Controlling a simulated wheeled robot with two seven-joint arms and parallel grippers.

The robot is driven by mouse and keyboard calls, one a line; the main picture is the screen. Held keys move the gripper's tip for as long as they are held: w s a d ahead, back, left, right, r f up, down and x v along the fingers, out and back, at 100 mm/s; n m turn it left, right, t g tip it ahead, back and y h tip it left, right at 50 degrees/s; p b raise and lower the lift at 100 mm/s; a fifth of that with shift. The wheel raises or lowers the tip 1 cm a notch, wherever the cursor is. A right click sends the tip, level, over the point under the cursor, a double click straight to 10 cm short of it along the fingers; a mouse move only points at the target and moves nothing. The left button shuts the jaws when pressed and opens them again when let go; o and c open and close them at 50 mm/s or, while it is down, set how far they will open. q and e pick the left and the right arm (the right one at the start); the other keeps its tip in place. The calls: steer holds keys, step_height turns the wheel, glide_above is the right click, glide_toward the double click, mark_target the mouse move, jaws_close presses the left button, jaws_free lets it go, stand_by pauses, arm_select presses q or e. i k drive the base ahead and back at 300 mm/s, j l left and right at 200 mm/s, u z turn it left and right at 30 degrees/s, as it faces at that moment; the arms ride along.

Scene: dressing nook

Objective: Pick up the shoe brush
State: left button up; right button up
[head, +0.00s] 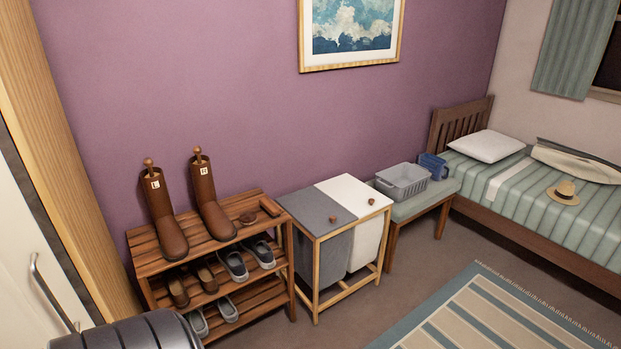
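A small brown oblong item that looks like the shoe brush (270,207) lies on the top shelf of the wooden shoe rack (209,252), near its right end. A small dark round item (247,218) lies on the same shelf just left of it. Two tall brown boots (165,215) with wooden boot trees stand upright further left on that shelf. Nothing covers the brush. Neither of my grippers is in view.
Several shoes (233,263) fill the lower shelves. A two-part hamper (338,206) with grey and white lids stands right of the rack. Beyond it are a bench with a grey basket (403,181) and a bed (540,195). A striped rug (480,318) lies on the floor.

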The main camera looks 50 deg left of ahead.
mark_target(267, 204)
steer(key=i+u, duration=0.8)
steer(key=i+l+u, duration=0.1)
steer(key=i+u, duration=0.3)
steer(key=i+l+u, duration=0.25)
steer(key=u, duration=0.15)
